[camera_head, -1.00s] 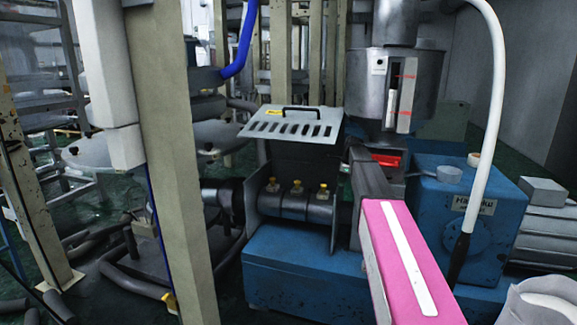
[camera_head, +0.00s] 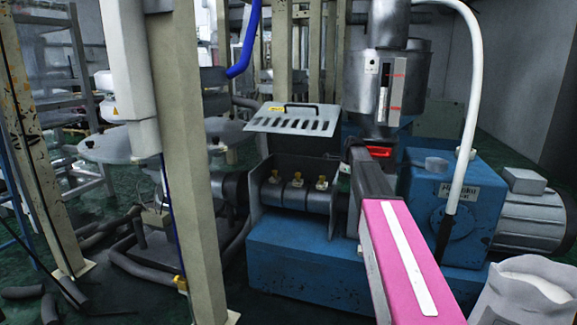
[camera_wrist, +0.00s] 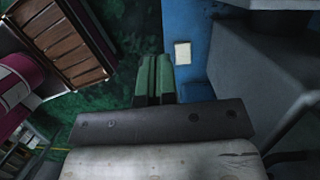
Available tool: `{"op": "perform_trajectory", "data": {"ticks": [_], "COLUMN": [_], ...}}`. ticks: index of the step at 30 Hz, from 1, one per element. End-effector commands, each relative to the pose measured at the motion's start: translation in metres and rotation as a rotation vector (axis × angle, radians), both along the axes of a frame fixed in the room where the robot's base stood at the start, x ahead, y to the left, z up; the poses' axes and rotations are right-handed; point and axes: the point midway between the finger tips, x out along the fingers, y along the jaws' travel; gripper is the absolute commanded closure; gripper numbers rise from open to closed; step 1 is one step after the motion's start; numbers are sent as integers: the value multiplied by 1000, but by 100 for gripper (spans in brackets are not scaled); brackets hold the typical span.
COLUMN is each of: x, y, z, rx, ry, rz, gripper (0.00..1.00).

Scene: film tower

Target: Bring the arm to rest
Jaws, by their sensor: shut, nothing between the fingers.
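My gripper (camera_wrist: 155,78) shows in the wrist view as two green-tipped fingers side by side, shut and empty. Green floor lies beyond the fingertips, with a blue machine face just to their right. In the head view my pink arm (camera_head: 405,265) reaches forward from the lower right to a dark forearm (camera_head: 371,178) in front of the blue extruder (camera_head: 300,262). The fingers cannot be made out clearly there. I cannot tell whether the arm touches the machine.
A metal hopper (camera_head: 388,85) stands above the forearm. A raised slotted guard (camera_head: 293,120) is left of it. A white hose (camera_head: 474,110) curves down on the right, above an open white sack (camera_head: 525,290). A beige post (camera_head: 188,160) stands at left.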

Motion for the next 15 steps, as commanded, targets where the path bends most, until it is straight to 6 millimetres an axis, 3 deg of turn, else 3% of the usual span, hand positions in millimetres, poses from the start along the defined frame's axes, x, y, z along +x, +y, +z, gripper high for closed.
{"op": "perform_trajectory", "data": {"ticks": [9, 15], "x": [-23, -50], "y": [6, 11], "z": [-25, -52], "rx": [-20, -45], "ry": [-21, -43], "rz": [104, 230], "gripper": [100, 100]}}
